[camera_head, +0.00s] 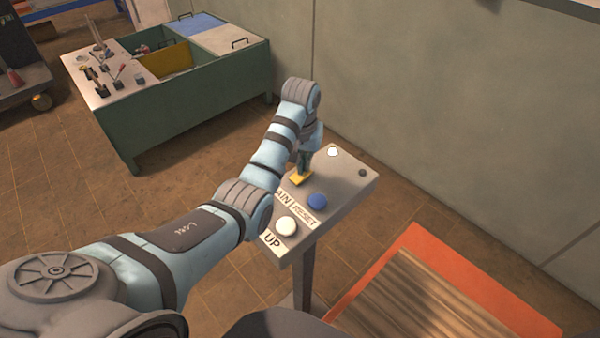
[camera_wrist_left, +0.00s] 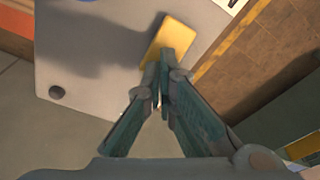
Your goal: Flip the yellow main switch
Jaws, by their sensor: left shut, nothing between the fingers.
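The yellow main switch (camera_head: 301,179) sits on the sloped grey control panel (camera_head: 346,185), partly hidden by my gripper. In the left wrist view the yellow switch (camera_wrist_left: 172,38) shows as a flat yellow piece just beyond the fingertips. My left gripper (camera_head: 304,170) points down at the switch; in the left wrist view its fingers (camera_wrist_left: 165,72) are shut and empty. The fingertips overlap the switch's near edge in that view; I cannot tell whether they touch it. My right gripper is in neither view.
The panel also has a blue button (camera_head: 318,201), a white button (camera_head: 286,226) by an "UP" label, a small white button (camera_head: 333,152) and a dark knob (camera_head: 362,173). A green bench (camera_head: 190,112) stands behind left. An orange-edged platform (camera_head: 440,262) lies right.

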